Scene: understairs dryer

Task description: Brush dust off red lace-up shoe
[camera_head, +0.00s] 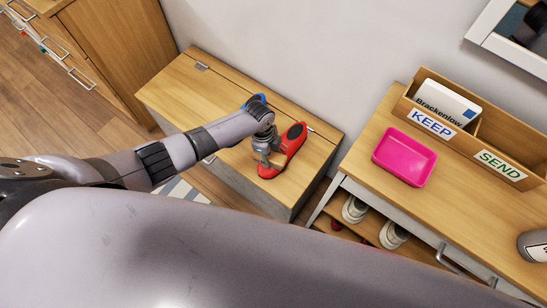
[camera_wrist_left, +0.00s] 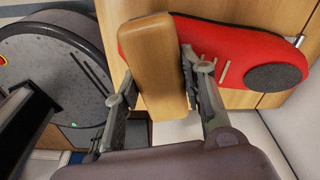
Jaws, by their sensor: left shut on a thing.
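The red shoe (camera_head: 294,141) lies on top of a wooden chest (camera_head: 190,90), beside my left gripper. In the left wrist view the shoe (camera_wrist_left: 225,45) shows a dark grey round patch and pale short streaks on its red surface. My left gripper (camera_head: 264,158) is over the near part of the shoe. In the left wrist view the gripper (camera_wrist_left: 162,92) is shut on a wooden-backed brush (camera_wrist_left: 155,65). The brush overlaps the shoe there; its bristles are hidden, and I cannot tell whether it touches. My right gripper is out of view.
Right of the chest stands a wooden table (camera_head: 375,185) with a pink tray (camera_head: 404,157) and a KEEP/SEND divided box (camera_head: 470,140). Light shoes (camera_head: 355,208) sit on its lower shelf. A grey can (camera_head: 533,246) stands at the right edge. The chest's left top is clear.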

